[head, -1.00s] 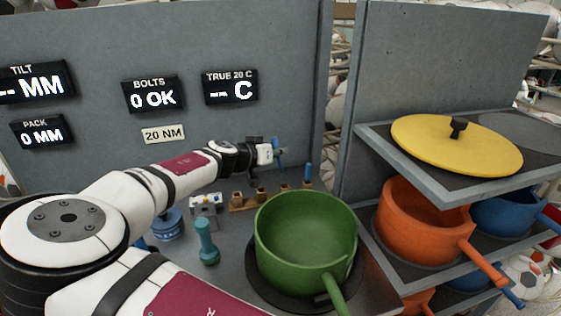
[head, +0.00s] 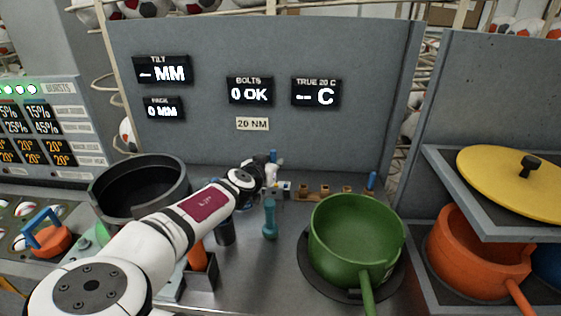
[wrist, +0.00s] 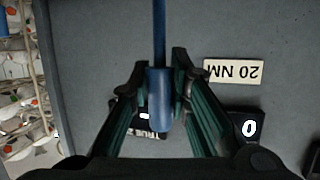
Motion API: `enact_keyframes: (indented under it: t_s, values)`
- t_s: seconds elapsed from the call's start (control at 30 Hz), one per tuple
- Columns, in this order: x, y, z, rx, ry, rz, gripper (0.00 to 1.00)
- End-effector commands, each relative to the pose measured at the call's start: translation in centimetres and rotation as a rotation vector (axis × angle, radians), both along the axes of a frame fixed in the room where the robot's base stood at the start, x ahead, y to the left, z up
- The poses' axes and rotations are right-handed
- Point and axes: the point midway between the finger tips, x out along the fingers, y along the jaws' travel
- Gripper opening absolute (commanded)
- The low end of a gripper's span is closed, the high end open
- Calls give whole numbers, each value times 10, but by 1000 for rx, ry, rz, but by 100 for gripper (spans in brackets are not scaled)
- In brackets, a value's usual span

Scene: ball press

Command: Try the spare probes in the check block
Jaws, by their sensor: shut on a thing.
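My gripper (head: 272,170) is shut on a blue probe (wrist: 159,98). In the wrist view the probe's thick blue handle lies between the two green-edged fingers, with a thinner blue shaft beyond. In the head view the held probe (head: 273,156) shows as a small blue tip above the gripper. A second blue probe (head: 372,180) stands upright at the right end of the brown row of sockets (head: 325,190). A small white and blue block (head: 285,187) sits just left of that row, partly behind my gripper; I cannot tell whether it is the check block.
A green pot (head: 355,240) stands front right of the sockets. A teal upright tool (head: 270,218) stands near my forearm. A black pot (head: 140,185) is at left. An orange pot (head: 478,250) and yellow lid (head: 515,180) are on right shelves. The TRUE 20 C display (head: 316,92) shows dashes.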

Motion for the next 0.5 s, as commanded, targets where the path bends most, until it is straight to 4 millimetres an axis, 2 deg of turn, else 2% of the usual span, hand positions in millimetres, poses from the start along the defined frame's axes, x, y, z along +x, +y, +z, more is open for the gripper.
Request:
enact_keyframes:
  t_s: [0.27, 0.5]
  values:
    - [0, 0, 0, -4, 1, -1, 0]
    - [0, 0, -16, -6, 3, -1, 0]
